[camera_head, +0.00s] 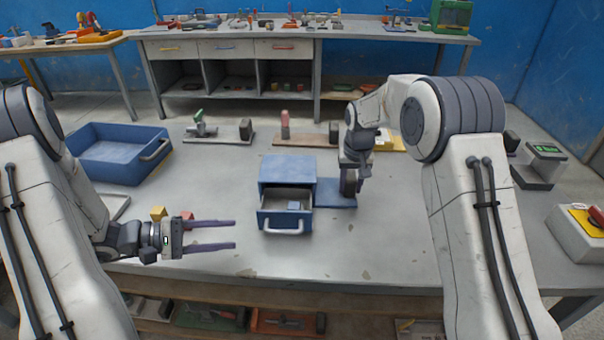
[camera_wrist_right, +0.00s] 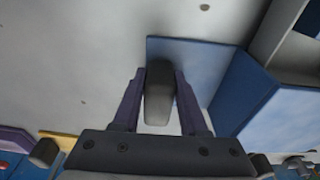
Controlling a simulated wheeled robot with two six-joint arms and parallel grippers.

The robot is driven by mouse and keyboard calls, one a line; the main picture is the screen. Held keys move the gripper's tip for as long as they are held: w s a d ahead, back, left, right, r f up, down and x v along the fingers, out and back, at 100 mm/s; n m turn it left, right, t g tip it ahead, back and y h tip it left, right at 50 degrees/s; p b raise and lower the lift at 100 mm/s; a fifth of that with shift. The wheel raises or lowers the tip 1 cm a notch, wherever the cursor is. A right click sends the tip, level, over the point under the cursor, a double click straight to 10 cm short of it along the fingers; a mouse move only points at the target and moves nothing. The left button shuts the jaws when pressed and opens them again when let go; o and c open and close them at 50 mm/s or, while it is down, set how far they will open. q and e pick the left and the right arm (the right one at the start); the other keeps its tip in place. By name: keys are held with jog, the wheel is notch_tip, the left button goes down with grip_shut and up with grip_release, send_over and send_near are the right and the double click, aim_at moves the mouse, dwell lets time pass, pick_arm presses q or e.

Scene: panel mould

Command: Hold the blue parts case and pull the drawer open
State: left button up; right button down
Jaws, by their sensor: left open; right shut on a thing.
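The blue parts case (camera_head: 287,167) stands mid-table. Its drawer (camera_head: 267,222) is pulled out toward me, with a small blue piece (camera_head: 294,205) inside and a pale bar handle (camera_head: 284,230) on its front. A flat blue base plate (camera_head: 337,193) extends from the case's right side and carries an upright grey grip post (camera_wrist_right: 158,95). My right gripper (camera_head: 349,185) is shut on this post; in the right wrist view its purple fingers (camera_wrist_right: 160,78) lie on both sides of it. My left gripper (camera_head: 235,233) is open and empty, left of the drawer handle and apart from it.
A blue open bin (camera_head: 120,165) stands at the left. A small yellow block (camera_head: 158,212) and red block (camera_head: 187,215) lie by my left gripper. Fixtures (camera_head: 285,130) line the table's back; a box with a red button (camera_head: 590,220) is right. Table front centre is clear.

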jog(key=shift+c, duration=1.8)
grip_release()
jog(key=shift+r, duration=0.15)
